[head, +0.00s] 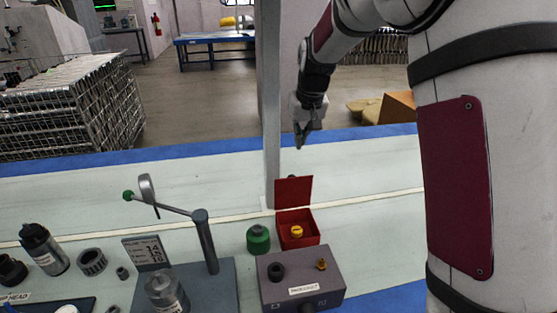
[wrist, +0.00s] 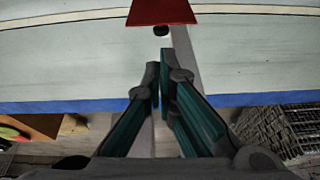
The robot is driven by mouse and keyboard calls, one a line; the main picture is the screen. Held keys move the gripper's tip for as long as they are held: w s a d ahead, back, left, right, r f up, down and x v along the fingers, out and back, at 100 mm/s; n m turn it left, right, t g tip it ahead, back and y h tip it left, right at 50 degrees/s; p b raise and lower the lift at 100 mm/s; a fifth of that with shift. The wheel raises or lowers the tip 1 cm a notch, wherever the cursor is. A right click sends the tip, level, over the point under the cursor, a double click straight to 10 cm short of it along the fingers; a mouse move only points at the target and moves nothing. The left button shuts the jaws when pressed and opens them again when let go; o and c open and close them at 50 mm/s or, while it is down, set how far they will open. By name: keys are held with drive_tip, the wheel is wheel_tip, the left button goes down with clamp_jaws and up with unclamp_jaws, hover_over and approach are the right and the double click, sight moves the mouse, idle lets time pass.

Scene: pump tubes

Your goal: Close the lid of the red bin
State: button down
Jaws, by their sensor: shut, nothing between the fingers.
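The red bin (head: 309,237) stands on the pale table with its red lid (head: 293,191) raised upright at its back edge. A yellow part (head: 296,231) lies inside the bin. My gripper (head: 301,145) is above and behind the lid, near the far edge of the table, apart from it. In the wrist view, the lid (wrist: 161,12) shows at the top, with a small dark knob (wrist: 160,30) by its edge. My gripper's fingers (wrist: 160,72) are together and hold nothing. The bin's inside is hidden in the wrist view.
A grey post (head: 269,100) rises just left of the lid. A green capped part (head: 258,239) stands left of the bin, and a grey box (head: 330,270) sits in front. A lever press (head: 206,240) is further left. The table right of the bin is clear.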

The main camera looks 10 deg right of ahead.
drive_tip(key=b, duration=0.1)
hover_over(292, 190)
drive_tip(key=w, duration=0.2)
wheel_tip(292, 190, down, 7)
drive_tip(key=d+x, duration=0.1)
drive_tip(key=x, duration=0.8)
drive_tip(key=shift+w+d+f+b, duration=0.25)
drive_tip(key=shift+f+b, duration=0.05)
drive_tip(key=shift+b, duration=0.15)
